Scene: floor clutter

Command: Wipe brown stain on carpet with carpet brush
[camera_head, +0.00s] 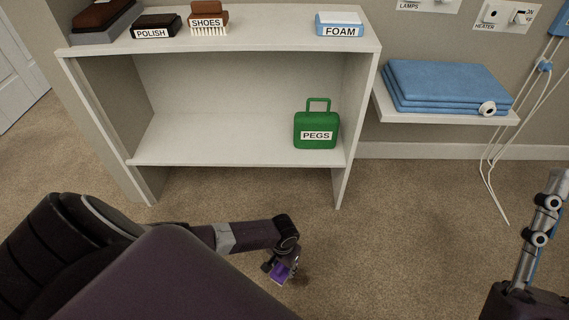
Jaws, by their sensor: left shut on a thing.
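My left gripper (281,262) is low over the carpet (420,235), in front of the white shelf unit. It is shut on a small purple thing (283,275), which I take to be the carpet brush. The gripper hides part of it, and its underside cannot be seen. A darker brown patch (301,280) shows on the carpet just right of the purple thing; it may be the stain or partly shadow. I cannot tell whether the purple thing touches the carpet. My right gripper is not in view.
Folded blue cloth (445,82) lies on a wall shelf. Cables (494,160) hang at right. Carpet at centre right is clear.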

